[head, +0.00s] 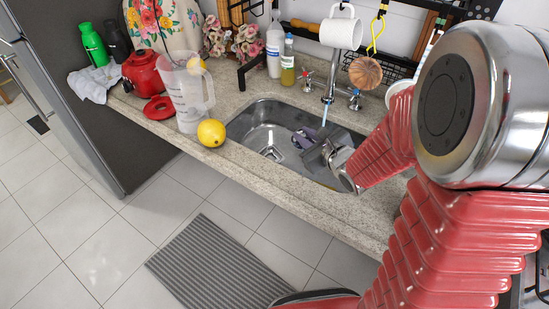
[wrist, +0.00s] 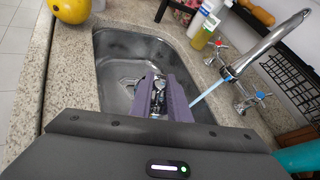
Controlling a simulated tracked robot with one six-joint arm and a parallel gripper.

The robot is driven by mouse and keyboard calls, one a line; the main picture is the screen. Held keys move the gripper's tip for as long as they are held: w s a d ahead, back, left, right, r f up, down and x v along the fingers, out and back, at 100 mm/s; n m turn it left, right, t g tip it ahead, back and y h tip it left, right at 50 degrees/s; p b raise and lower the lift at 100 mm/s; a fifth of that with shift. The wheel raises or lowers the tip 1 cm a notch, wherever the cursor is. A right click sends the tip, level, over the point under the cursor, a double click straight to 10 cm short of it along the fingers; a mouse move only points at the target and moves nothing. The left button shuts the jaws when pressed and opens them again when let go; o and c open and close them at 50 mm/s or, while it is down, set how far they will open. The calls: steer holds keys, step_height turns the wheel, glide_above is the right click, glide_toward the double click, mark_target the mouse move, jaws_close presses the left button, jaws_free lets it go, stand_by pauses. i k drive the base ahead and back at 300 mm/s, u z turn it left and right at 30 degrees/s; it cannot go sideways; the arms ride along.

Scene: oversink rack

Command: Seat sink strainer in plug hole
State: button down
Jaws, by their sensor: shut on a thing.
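My gripper (head: 304,139) reaches into the right part of the steel sink from the right in the head view. In the wrist view its two purple-grey fingers (wrist: 160,84) are shut on a small shiny metal piece, the sink strainer (wrist: 158,98), held above the sink floor. The strainer cannot be made out in the head view. The plug hole (head: 271,153) is in the sink floor, left of my gripper. It also shows in the wrist view (wrist: 130,83), to the left of and beyond the fingers, partly hard to make out.
The tap (head: 330,88) stands behind the sink (head: 250,112), with a blue water stream close to my gripper. Bottles (head: 287,62) stand behind. A white mug (head: 341,32) hangs above.

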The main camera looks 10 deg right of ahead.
mark_target(271, 158)
steer(key=u, duration=1.1)
steer(key=i, duration=0.7)
steer(key=u, duration=0.15)
